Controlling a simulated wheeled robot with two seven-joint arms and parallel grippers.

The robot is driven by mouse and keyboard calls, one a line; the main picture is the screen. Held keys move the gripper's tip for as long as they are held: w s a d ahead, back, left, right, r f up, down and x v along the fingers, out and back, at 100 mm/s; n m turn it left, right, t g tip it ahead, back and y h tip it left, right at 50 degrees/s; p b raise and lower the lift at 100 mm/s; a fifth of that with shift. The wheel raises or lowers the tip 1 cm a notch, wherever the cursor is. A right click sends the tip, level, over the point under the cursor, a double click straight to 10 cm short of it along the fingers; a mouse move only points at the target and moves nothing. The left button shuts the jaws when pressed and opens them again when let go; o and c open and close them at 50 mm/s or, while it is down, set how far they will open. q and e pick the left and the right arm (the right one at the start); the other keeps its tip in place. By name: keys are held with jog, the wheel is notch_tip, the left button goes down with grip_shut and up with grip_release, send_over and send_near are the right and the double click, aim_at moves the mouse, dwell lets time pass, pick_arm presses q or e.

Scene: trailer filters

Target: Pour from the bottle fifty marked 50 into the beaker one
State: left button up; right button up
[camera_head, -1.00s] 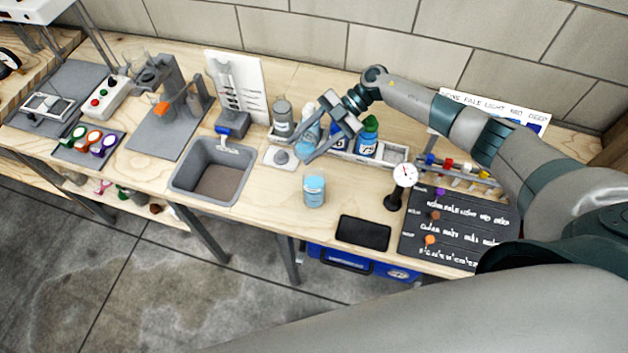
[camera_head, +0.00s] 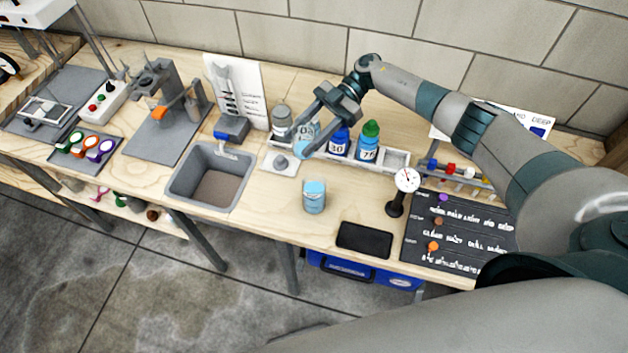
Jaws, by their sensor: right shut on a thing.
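My right gripper (camera_head: 318,124) is shut on a light blue bottle (camera_head: 304,134) above the left part of the bottle rack. The fingers partly cover the bottle, and it looks tilted; I cannot read its mark. The beaker (camera_head: 314,198), a clear vessel with light blue in it, stands upright on the bench in front of the rack. The held bottle is apart from it, farther back and slightly left. My left gripper is not in view.
The white rack (camera_head: 396,159) holds a grey bottle (camera_head: 281,121), a blue-capped bottle marked 30 (camera_head: 339,143) and a green-capped bottle (camera_head: 368,147). A sink (camera_head: 212,175) lies left, a dark pad (camera_head: 364,239) and a dial gauge (camera_head: 407,180) right.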

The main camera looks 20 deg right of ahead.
aim_at(310, 118)
jog(key=shift+r, duration=0.1)
notch_tip(310, 118, up, 5)
jog(key=p, duration=0.4)
dwell(0.6)
jog(key=shift+s+a+f, duration=0.2)
jog(key=shift+a+f, duration=0.05)
jog(key=shift+f, duration=0.05)
jog(key=s+a+f+m+t+y+b, duration=0.1)
jog(key=s+a+m+t+b, duration=0.35)
jog(key=s+b, duration=0.25)
jog(key=s+d+r+m+t+h+b, duration=0.2)
jog(key=s+d+r+m+t+b, duration=0.1)
jog(key=d+m+t, duration=0.4)
jog(key=d+r+t+b, duration=0.1)
jog(key=d+b, duration=0.1)
jog(key=d, duration=0.1)
jog(key=shift+d+h, duration=0.15)
jog(key=shift+h, duration=0.15)
